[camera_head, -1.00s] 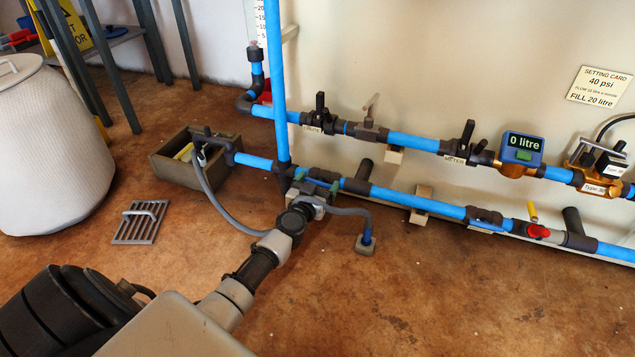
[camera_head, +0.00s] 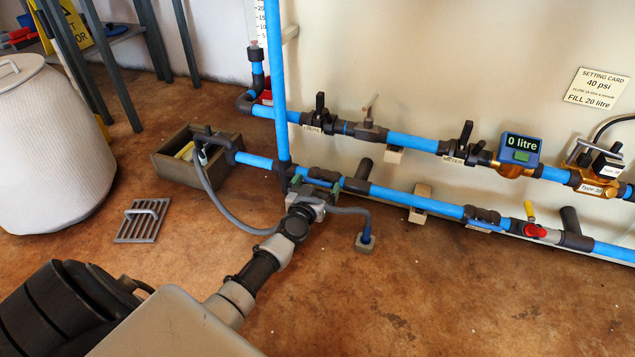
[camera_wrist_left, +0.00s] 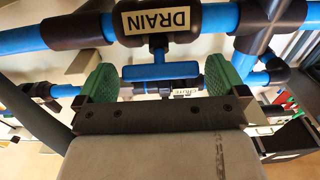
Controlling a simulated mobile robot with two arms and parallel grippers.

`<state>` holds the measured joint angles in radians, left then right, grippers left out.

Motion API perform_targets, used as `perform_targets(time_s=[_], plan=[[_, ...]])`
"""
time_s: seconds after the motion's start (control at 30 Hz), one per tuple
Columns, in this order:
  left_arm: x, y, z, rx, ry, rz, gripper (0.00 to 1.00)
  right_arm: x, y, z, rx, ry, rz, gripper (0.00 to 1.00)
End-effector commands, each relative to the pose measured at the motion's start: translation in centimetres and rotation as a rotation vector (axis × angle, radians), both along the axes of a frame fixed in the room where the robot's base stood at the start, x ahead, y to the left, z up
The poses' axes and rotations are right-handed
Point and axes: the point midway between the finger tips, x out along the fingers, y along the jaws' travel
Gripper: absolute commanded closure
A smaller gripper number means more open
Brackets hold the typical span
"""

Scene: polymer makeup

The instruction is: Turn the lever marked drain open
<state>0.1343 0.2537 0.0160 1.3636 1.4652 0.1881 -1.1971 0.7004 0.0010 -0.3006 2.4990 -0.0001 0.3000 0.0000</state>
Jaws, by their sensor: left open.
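The drain valve carries a white DRAIN label (camera_wrist_left: 155,18), upside down in the left wrist view. My left gripper (camera_wrist_left: 160,80) is open, with one green fingertip pad on each side of the blue lever bar. Gaps show between the bar's ends and the pads. In the head view my left gripper (camera_head: 317,187) is at the lower blue pipe, near the upright pipe, and hides the lever. My right gripper is not in view.
The lower blue pipe (camera_head: 440,208) runs right to a yellow-handled valve (camera_head: 530,210). The upper pipe has black-handled valves (camera_head: 320,108) and a meter reading 0 litre (camera_head: 520,148). A grey hose (camera_head: 232,212) loops left of my gripper. A floor grate (camera_head: 142,221) lies left; the front floor is clear.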

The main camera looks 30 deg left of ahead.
Motion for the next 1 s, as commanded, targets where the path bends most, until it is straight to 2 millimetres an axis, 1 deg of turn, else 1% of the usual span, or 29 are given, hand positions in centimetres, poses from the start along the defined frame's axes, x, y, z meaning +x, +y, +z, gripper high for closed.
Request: perform_targets(time_s=[0.03,0.3,0.4,0.5,0.63,1.0], plan=[[-0.9,-0.2,0.3,0.001,0.002,-0.001,0.00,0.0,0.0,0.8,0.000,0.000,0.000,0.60],[-6.2,-1.5,0.4,0.001,0.003,-0.001,0.00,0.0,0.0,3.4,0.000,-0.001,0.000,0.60],[-7.7,-1.9,0.4,0.001,0.001,0.000,0.00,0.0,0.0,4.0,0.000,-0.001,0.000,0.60],[-8.8,-2.1,0.3,0.000,0.000,0.001,0.00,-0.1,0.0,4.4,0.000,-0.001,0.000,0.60],[-9.4,-2.3,0.1,0.000,-0.001,-0.001,0.00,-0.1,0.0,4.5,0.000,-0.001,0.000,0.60],[-9.5,-2.3,0.1,0.000,-0.002,0.000,0.00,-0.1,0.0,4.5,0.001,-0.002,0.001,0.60]])
